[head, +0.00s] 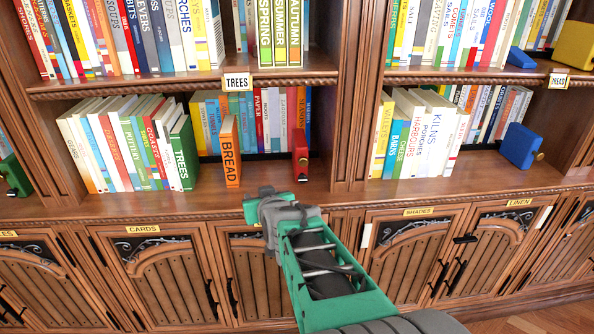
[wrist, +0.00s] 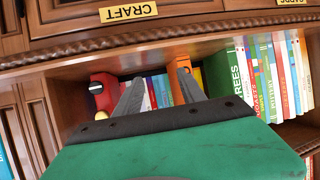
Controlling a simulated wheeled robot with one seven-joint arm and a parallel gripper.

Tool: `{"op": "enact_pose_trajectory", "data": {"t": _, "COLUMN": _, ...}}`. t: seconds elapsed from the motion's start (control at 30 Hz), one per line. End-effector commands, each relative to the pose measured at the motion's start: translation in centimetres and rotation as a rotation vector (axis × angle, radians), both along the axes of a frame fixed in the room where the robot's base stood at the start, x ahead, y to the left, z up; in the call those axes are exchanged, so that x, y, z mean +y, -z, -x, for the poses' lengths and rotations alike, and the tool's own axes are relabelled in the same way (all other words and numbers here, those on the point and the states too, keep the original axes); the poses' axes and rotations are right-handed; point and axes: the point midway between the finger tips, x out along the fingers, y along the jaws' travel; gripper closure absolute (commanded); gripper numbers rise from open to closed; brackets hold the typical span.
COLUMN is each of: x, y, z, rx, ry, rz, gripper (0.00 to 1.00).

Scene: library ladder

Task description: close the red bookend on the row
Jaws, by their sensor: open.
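The red bookend (head: 300,155) stands on the lower middle shelf, near its right end. The row of books (head: 125,148) fills the left of that shelf and ends in the green TREES book (head: 183,153). The orange BREAD book (head: 230,152) stands apart, between the row and the bookend, with gaps on both sides. My gripper (head: 270,196) is in front of the shelf edge, below the gap between BREAD and the bookend.
A second row of books (head: 262,118) stands behind, at the back of the same shelf. An upright post (head: 347,110) bounds the shelf on the right. Blue (head: 520,146) and green (head: 14,176) bookends stand in neighbouring bays. Cabinet doors (head: 160,275) lie below the shelf.

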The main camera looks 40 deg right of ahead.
Motion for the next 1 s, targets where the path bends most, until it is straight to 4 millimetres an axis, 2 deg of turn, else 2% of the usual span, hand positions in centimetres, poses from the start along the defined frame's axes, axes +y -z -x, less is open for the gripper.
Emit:
{"op": "enact_pose_trajectory", "data": {"t": 0.03, "x": -4.0, "y": 0.6, "z": 0.2, "rx": -0.099, "ry": 0.071, "rz": 0.042, "gripper": 0.53}}
{"op": "enact_pose_trajectory", "data": {"t": 0.1, "x": -8.1, "y": -1.1, "z": 0.7, "rx": -0.229, "ry": 0.144, "rz": 0.11, "gripper": 0.53}}
{"op": "enact_pose_trajectory", "data": {"t": 0.2, "x": -11.5, "y": -2.9, "z": 1.9, "rx": -0.342, "ry": 0.209, "rz": 0.177, "gripper": 0.53}}
{"op": "enact_pose_trajectory", "data": {"t": 0.3, "x": -12.8, "y": -3.9, "z": 2.1, "rx": -0.387, "ry": 0.232, "rz": 0.204, "gripper": 0.53}}
{"op": "enact_pose_trajectory", "data": {"t": 0.37, "x": -13.2, "y": -4.0, "z": 1.7, "rx": -0.392, "ry": 0.233, "rz": 0.207, "gripper": 0.53}}
{"op": "enact_pose_trajectory", "data": {"t": 0.7, "x": -16.4, "y": -4.1, "z": -3.4, "rx": -0.389, "ry": 0.23, "rz": 0.205, "gripper": 0.53}}
{"op": "enact_pose_trajectory", "data": {"t": 1.0, "x": -16.8, "y": -4.1, "z": -4.1, "rx": -0.389, "ry": 0.229, "rz": 0.205, "gripper": 0.53}}
